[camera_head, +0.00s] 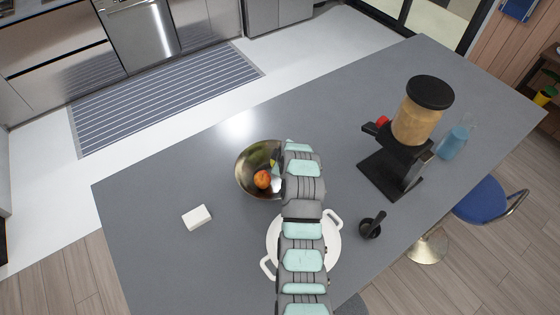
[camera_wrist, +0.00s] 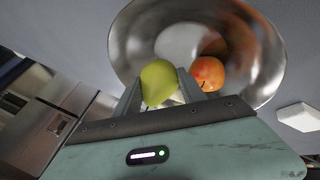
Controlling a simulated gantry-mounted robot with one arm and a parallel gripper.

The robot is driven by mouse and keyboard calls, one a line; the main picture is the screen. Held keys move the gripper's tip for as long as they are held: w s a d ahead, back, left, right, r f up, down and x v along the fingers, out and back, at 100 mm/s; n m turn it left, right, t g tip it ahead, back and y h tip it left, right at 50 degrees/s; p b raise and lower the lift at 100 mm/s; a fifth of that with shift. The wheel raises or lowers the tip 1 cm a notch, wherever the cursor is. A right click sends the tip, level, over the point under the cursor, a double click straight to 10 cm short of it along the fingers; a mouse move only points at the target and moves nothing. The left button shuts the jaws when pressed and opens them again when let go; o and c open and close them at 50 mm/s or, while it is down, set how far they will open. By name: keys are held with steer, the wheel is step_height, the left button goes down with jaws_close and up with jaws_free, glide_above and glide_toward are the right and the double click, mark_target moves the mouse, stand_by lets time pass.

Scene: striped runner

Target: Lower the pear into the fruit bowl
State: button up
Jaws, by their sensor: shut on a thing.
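A yellow-green pear (camera_wrist: 158,83) is held between the two fingers of my gripper (camera_wrist: 163,90) in the wrist view. The shiny metal fruit bowl (camera_wrist: 160,32) lies beyond the pear there, and the pear overlaps its inside. In the head view, the fruit bowl (camera_head: 244,176) stands on the grey counter, its right side hidden by my arm. An orange-red round fruit (camera_wrist: 208,73) is in the bowl and also shows in the head view (camera_head: 263,179). I cannot tell whether the pear touches the bowl.
A white two-handled pot (camera_head: 332,250) stands below my arm. A white block (camera_head: 197,217) lies left on the grey counter (camera_head: 150,200). A black dispenser (camera_head: 395,165), a blue flask (camera_head: 454,143) and a black mortar (camera_head: 370,228) are at the right.

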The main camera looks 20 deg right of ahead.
steer(key=shift+f+b, duration=1.25)
steer(key=shift+f, duration=1.1)
stand_by(0.7)
steer(key=o, duration=1.6)
steer(key=shift+r, duration=0.1)
steer(key=b+v, duration=0.1)
steer(key=v, duration=0.9)
steer(key=shift+s+r, duration=0.25)
steer(key=shift+r, duration=0.05)
